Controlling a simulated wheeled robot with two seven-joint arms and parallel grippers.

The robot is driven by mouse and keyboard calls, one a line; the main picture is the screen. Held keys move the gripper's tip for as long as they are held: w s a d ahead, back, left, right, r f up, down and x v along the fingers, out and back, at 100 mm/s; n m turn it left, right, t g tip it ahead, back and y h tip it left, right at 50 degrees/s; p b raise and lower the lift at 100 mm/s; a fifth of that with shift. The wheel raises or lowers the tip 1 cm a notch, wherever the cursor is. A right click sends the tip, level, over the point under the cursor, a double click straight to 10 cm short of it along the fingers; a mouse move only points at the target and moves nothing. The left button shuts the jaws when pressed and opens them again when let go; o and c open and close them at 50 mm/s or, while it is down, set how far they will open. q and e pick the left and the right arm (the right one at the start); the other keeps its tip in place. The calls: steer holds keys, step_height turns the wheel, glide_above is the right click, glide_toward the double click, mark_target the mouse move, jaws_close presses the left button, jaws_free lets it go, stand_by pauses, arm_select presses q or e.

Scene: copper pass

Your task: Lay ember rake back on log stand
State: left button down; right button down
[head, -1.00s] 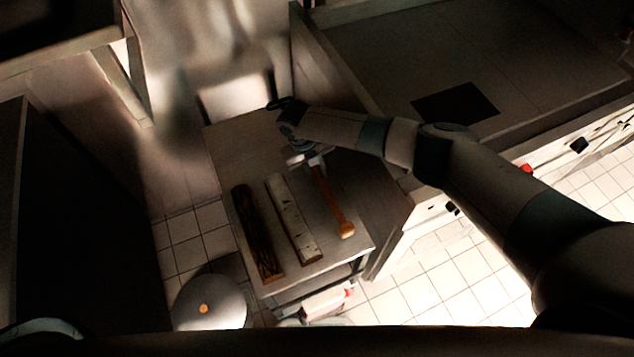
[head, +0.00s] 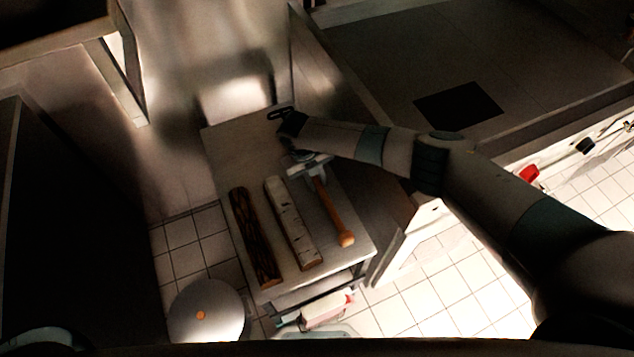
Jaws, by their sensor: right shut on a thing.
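The ember rake has a long orange wooden handle (head: 334,214) and a grey metal head end. The handle points toward the lower right, over the log stand (head: 226,155), a narrow table with a pale top. I cannot tell whether the rake touches the top or hangs just above it. A dark log (head: 255,235) and a pale birch log (head: 292,222) lie side by side on the stand, left of the rake. My left gripper is out of view.
A round metal bin lid (head: 206,312) with an orange knob stands left of the stand's near end. A counter (head: 390,60) with a black square (head: 458,106) borders the right. Tiled floor shows at both sides.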

steer(key=c, duration=1.6)
jaws_free()
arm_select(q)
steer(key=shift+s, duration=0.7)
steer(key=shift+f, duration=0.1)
arm_select(e)
steer(key=shift+r, duration=0.1)
